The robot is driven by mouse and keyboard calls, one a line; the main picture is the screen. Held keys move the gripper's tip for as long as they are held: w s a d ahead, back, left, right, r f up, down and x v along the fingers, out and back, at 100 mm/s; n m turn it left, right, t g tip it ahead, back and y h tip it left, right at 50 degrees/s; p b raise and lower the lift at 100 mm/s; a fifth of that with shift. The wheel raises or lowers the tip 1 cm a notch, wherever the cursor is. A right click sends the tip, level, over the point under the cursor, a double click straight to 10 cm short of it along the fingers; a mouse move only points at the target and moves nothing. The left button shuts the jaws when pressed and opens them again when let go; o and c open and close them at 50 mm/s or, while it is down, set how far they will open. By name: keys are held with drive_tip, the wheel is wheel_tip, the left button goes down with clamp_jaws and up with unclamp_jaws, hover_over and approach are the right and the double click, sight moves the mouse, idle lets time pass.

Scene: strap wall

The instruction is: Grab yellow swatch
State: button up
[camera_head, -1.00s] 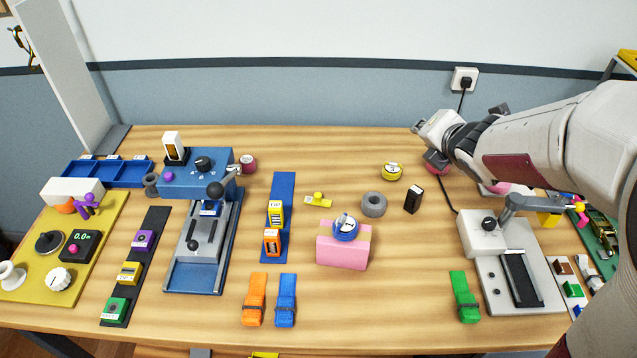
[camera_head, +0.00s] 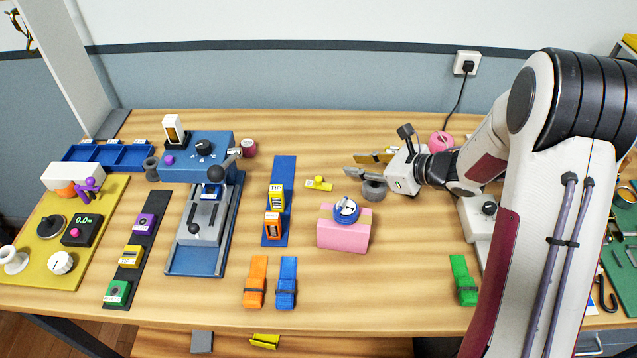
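Several yellow things are in view, and I cannot tell for sure which is the swatch. A small flat yellow piece with a raised knob (camera_head: 318,183) lies mid-table, right of the blue strip (camera_head: 284,172). A yellow block (camera_head: 131,256) sits on the dark strip at left, and a yellow labelled block (camera_head: 276,196) sits on the blue strip. My gripper (camera_head: 362,165) points left over the table, right of the knobbed piece and apart from it. Its fingers look spread, with no held object clearly visible. A yellow-orange surface shows at its upper finger; I cannot tell what it is.
A grey ring (camera_head: 374,191) is partly covered below my gripper. A pink block (camera_head: 343,237) with a blue roll on top stands in front. Orange (camera_head: 255,281), blue (camera_head: 286,283) and green (camera_head: 463,281) straps lie near the front edge. The blue press (camera_head: 205,225) stands left.

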sight(321, 180)
drive_tip(key=shift+s+a+f+n+g+y, duration=0.4)
drive_tip(key=shift+s+a+f+n+y, duration=0.15)
drive_tip(key=shift+s+f+n, duration=0.3)
drive_tip(key=shift+s+a+f+n+g+y, duration=0.5)
drive_tip(key=shift+f+n, duration=0.2)
drive_tip(key=shift+n, duration=0.35)
drive_tip(key=shift+a, duration=0.1)
drive_tip(key=shift+x, duration=1.25)
drive_tip(key=shift+w, duration=0.1)
drive_tip(key=shift+x, duration=2.55)
drive_tip(key=shift+w+r, duration=0.15)
drive_tip(key=shift+c, duration=0.3)
clamp_jaws()
